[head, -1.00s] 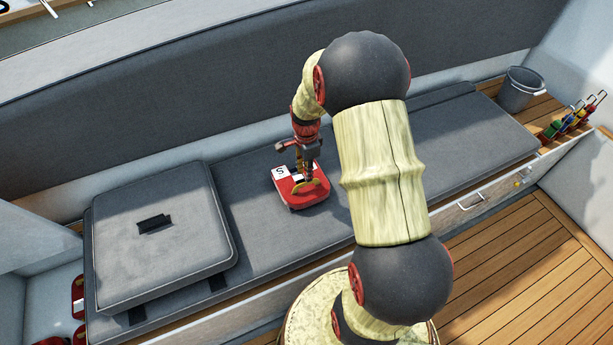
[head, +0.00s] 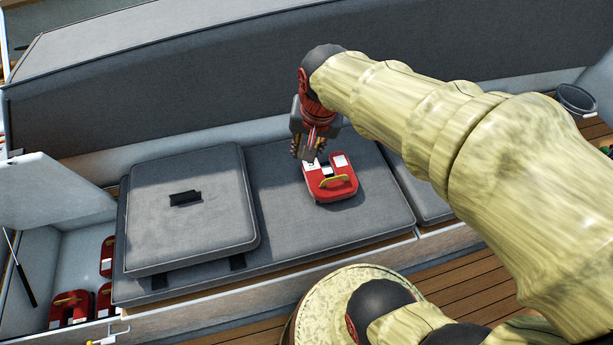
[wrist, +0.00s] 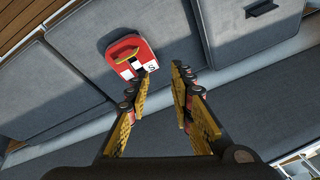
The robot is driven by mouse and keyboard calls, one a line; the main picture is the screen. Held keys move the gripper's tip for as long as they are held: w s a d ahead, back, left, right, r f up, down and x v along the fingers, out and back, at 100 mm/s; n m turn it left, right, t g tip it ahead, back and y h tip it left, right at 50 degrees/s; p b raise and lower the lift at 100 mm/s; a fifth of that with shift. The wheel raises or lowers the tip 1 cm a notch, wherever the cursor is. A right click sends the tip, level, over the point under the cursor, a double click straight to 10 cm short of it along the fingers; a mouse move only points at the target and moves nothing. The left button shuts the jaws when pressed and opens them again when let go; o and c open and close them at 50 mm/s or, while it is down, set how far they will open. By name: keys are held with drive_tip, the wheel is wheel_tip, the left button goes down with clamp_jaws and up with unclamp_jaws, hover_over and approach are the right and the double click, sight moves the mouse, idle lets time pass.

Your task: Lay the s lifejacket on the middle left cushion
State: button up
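The s lifejacket (head: 330,180) is red with white patches and a yellow strap. It lies flat on the middle left cushion (head: 290,226), right of a loose square cushion. In the wrist view the lifejacket (wrist: 132,52) shows a white patch marked S, beyond the fingertips. My gripper (head: 309,158) is at the lifejacket's back left edge in the head view. In the wrist view my gripper (wrist: 161,75) has its fingers apart with nothing between them.
The loose square cushion (head: 192,228) with a black strap lies on the bench's left part. An open locker at far left holds several red lifejackets (head: 72,307). A grey backrest (head: 170,90) rises behind the bench. A bucket (head: 577,100) stands at far right.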

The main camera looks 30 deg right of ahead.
drive_tip(key=s+a+r+n+t, duration=0.1)
drive_tip(key=s+a+r+n, duration=0.1)
drive_tip(key=s, duration=0.3)
drive_tip(key=s+a+r+n+t, duration=0.1)
drive_tip(key=s+a+r+n, duration=0.1)
drive_tip(key=s+a+n, duration=0.2)
drive_tip(key=shift+s+a+r+n+y, duration=0.15)
drive_tip(key=shift+s+r+n+y, duration=0.15)
drive_tip(key=shift+s+n, duration=0.4)
drive_tip(key=shift+w+a, duration=0.1)
drive_tip(key=shift+w, duration=0.1)
